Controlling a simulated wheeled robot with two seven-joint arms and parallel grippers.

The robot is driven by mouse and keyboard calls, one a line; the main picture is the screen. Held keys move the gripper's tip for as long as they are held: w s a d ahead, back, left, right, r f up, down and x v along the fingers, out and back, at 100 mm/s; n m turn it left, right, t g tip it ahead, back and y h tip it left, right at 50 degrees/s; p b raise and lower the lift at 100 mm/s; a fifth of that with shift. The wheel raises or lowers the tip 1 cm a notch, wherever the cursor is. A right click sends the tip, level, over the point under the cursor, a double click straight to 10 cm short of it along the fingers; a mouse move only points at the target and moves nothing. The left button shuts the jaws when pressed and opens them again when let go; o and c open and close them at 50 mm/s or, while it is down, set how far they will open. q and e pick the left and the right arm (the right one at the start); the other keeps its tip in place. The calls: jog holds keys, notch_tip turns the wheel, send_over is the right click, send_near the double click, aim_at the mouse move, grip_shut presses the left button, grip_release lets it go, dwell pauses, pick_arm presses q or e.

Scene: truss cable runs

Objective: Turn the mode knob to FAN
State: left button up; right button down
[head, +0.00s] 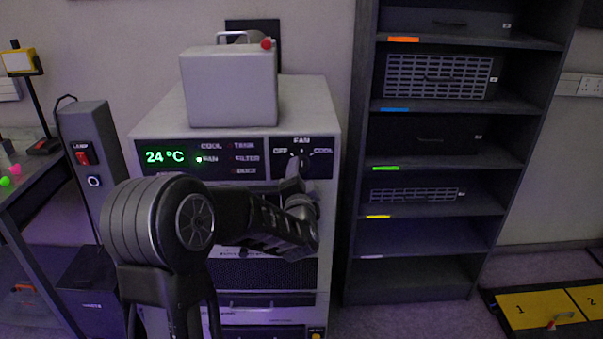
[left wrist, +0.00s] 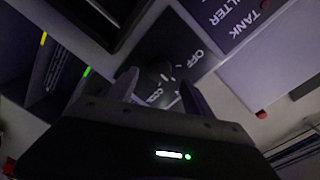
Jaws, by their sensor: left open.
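The mode knob (left wrist: 168,72) sits on a dark panel (head: 320,170) at the upper right of a light grey unit, with OFF at left, FAN at top and COOL at right. In the head view my left gripper mostly hides the knob, and I cannot tell which word its pointer faces. My left gripper (head: 295,176) is in front of the panel, open. In the left wrist view its two fingers (left wrist: 160,90) stand apart with the knob between and beyond them; whether they touch it is unclear. My right gripper is not in view.
The unit's display (head: 165,157) reads 24 °C, with a green light beside FAN. A grey canister (head: 230,92) stands on top of the unit. A dark shelf rack (head: 430,240) is close on the right. A switch box (head: 88,150) stands at left.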

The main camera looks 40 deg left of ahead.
pick_arm(q)
jog(key=v, duration=0.3)
jog(key=shift+s+d, duration=0.2)
jog(key=shift+s, duration=0.1)
dwell(0.3)
jog(key=s+d+f+n+g+h, duration=0.25)
jog(key=d+f+h, duration=0.25)
jog(key=d+f, duration=0.7)
jog(key=s+d+f+n+g+h, duration=0.25)
jog(key=d+f+n+h, duration=0.2)
jog(key=d+f, duration=0.8)
jog(key=s+d+f+g+h, duration=0.2)
jog(key=s+d+f+g, duration=0.2)
jog(key=s+f, duration=0.6)
jog(key=s+d+f+g+h, duration=0.2)
jog(key=s+d+f+g, duration=0.2)
jog(key=s+d+f, duration=0.5)
jog(key=s+f, duration=0.1)
jog(key=s, duration=0.5)
jog(key=shift+s+g+h, duration=0.2)
jog(key=shift+g+h, duration=0.1)
jog(key=shift+h, duration=0.05)
